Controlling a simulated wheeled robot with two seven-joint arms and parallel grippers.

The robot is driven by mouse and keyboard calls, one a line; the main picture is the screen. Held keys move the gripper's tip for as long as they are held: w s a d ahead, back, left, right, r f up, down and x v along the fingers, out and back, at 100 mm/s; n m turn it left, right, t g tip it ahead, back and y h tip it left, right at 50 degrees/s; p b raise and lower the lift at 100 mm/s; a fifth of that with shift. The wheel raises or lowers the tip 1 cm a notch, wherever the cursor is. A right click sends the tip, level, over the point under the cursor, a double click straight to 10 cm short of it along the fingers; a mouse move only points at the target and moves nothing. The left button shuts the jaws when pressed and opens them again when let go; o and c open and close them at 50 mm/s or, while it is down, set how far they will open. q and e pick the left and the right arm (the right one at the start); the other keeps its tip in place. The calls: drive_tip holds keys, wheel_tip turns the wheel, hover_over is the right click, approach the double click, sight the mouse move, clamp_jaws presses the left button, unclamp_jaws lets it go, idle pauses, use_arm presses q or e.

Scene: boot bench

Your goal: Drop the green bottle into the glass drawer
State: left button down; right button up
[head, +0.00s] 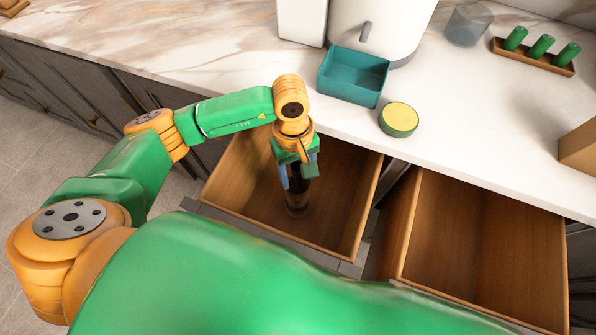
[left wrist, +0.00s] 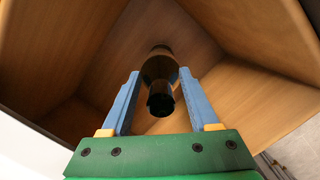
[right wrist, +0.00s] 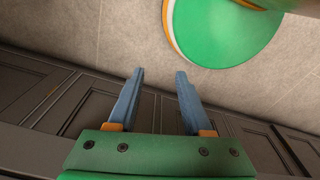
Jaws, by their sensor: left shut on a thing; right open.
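A dark bottle (head: 298,200) stands roughly upright inside the open left drawer (head: 343,180); its green colour does not show clearly. My left gripper (head: 299,172) points down into this drawer and is shut on the bottle's upper part. In the left wrist view the bottle (left wrist: 160,70) sits between the blue fingers, its dark neck towards the camera. I cannot tell whether its base touches the drawer floor. A second open drawer (head: 490,235) to the right looks empty. No label shows which is the glass drawer. My right gripper (right wrist: 160,75) is open and empty.
The white counter behind the drawers holds a teal bin (head: 340,88), a yellow-topped round green thing (head: 399,119), a clear glass (head: 467,24) and a wooden tray (head: 531,58) with three green cylinders. A brown box (head: 579,147) stands at the right. My right gripper faces floor and cabinet fronts.

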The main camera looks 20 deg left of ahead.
use_arm(q)
drive_tip(key=shift+c, duration=0.6)
unclamp_jaws()
drive_tip(key=shift+f, duration=0.1)
drive_tip(key=shift+r+p, duration=0.6)
drive_tip(key=shift+p, duration=0.05)
drive_tip(key=r+b, duration=0.1)
drive_tip(key=r, duration=0.2)
drive_tip(key=r+b, duration=0.1)
drive_tip(key=r, duration=0.3)
drive_tip(key=w+a+r, duration=0.1)
drive_tip(key=r, duration=0.2)
drive_tip(key=shift+w+r+b, duration=0.1)
drive_tip(key=shift+r+b, duration=0.25)
drive_tip(key=shift+b, duration=0.05)
drive_tip(key=shift+r, duration=0.3)
drive_tip(key=shift+a, duration=0.1)
